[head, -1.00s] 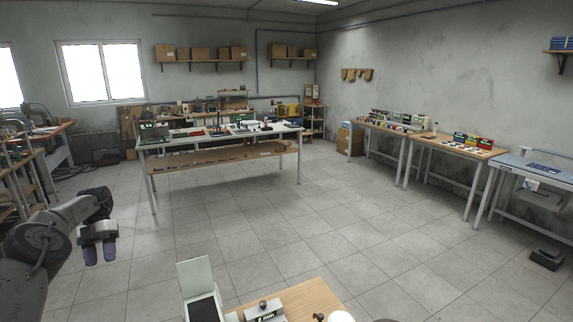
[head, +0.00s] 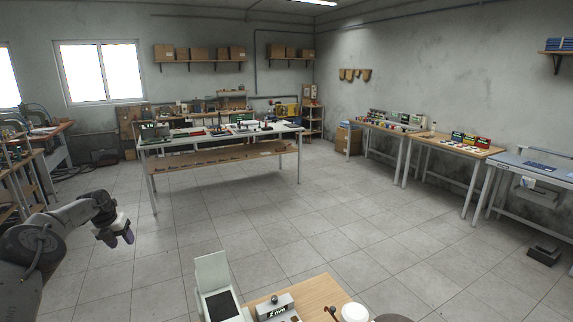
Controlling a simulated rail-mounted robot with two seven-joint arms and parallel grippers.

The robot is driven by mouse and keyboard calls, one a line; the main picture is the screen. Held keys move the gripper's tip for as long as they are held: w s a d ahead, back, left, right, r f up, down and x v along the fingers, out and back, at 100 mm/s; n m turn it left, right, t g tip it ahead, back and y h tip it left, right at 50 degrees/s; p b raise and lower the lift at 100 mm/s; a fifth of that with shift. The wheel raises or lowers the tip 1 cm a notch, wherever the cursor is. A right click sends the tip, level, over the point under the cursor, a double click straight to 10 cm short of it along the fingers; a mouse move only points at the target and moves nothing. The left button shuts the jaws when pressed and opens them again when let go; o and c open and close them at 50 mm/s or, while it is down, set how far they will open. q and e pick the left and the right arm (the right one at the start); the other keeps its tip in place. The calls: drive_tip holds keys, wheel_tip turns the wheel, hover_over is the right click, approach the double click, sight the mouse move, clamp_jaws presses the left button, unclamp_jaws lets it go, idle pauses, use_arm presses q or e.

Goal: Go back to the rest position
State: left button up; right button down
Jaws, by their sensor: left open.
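My left gripper (head: 121,239) hangs at the lower left of the head view, at the end of my grey left arm. My right gripper is not in the head view.
A long workbench (head: 172,144) stands at the back. More benches line the right wall. The tiled floor (head: 250,221) between is clear.

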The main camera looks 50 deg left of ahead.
use_arm(q)
drive_tip(key=w+a+t+y, duration=0.2)
drive_tip(key=w+t+y, duration=0.2)
drive_tip(key=w, duration=0.4)
drive_tip(key=w+d+f+n+t+y, duration=0.3)
drive_tip(key=w+d+f+n+y, duration=0.2)
drive_tip(key=w+d+f+y, duration=0.1)
drive_tip(key=s+d+f+n+g, duration=0.3)
drive_tip(key=s+d+f+n, duration=0.15)
drive_tip(key=d+f, duration=0.5)
drive_tip(key=s+d+f+n+g, duration=0.35)
drive_tip(key=d+f+n, duration=0.2)
drive_tip(key=d, duration=0.65)
drive_tip(key=s+d+f+n+h, duration=0.1)
drive_tip(key=s+d+f+h, duration=0.15)
drive_tip(key=d, duration=0.95)
drive_tip(key=s+d+f+n+h, duration=0.15)
drive_tip(key=s+d, duration=0.25)
drive_tip(key=d, duration=0.7)
drive_tip(key=s+d+r+n+h, duration=0.15)
drive_tip(key=d+h, duration=0.25)
drive_tip(key=d, duration=0.7)
drive_tip(key=s+d+r+n+h, duration=0.1)
drive_tip(key=d+n+h, duration=0.2)
drive_tip(key=d, duration=0.7)
wheel_tip(320, 180, up, 21)
drive_tip(key=p, duration=2.2)
drive_tip(key=shift+s+d+r, duration=0.15)
drive_tip(key=shift+d+r, duration=0.05)
drive_tip(key=shift+d, duration=0.05)
